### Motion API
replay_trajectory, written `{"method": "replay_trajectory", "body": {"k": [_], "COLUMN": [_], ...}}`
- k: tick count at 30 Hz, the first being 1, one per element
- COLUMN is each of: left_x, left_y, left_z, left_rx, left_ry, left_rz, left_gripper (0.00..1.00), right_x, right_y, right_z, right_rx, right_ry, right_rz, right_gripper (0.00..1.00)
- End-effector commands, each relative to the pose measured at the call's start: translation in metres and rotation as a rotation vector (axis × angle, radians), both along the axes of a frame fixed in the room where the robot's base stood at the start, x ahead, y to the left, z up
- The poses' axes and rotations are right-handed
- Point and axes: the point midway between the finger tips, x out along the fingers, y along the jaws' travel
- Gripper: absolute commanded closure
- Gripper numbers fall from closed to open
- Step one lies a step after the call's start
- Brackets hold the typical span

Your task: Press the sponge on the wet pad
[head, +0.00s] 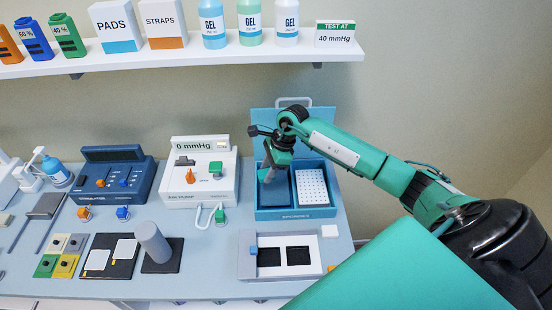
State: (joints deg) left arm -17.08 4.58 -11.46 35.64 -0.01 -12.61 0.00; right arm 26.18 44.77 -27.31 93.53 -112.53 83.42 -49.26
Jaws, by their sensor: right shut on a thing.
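My right gripper (270,168) reaches down over the left compartment of the open blue box (296,213). It is shut on a small grey piece, which may be the sponge; it is partly hidden by the jaws and too small to be sure of. The left compartment has a dark blue floor or pad (274,194), possibly the wet pad. I cannot tell whether the held piece touches it. The right compartment holds a white perforated plate (312,187). My left gripper is not in view.
A grey tray (247,263) with two black squares lies in front of the box. A white pump unit (187,186) reading 0 mmHg and a dark blue unit (117,186) stand to the left. A shelf (200,58) with bottles and boxes is above. My right arm covers the right side.

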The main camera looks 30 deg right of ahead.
Motion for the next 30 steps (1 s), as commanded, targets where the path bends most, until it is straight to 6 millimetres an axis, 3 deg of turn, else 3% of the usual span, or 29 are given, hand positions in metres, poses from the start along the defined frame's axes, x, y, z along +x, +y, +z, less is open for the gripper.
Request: {"method": "replay_trajectory", "body": {"k": [3,7,14,30], "left_x": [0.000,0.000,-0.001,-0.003], "left_y": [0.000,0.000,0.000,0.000], "left_z": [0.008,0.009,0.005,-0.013], "left_rx": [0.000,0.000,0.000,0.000], "left_ry": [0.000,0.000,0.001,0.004], "left_rz": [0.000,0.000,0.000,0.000], "left_gripper": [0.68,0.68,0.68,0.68], "right_x": [0.001,0.003,0.003,0.003], "right_y": [-0.022,-0.033,-0.034,-0.033], "right_z": [-0.002,-0.005,-0.016,-0.064], "right_rx": [0.001,0.001,0.001,0.002], "right_ry": [0.002,-0.001,0.001,-0.001], "right_rz": [-0.144,-0.217,-0.228,-0.225], "right_gripper": [0.83,0.83,0.83,0.83]}}
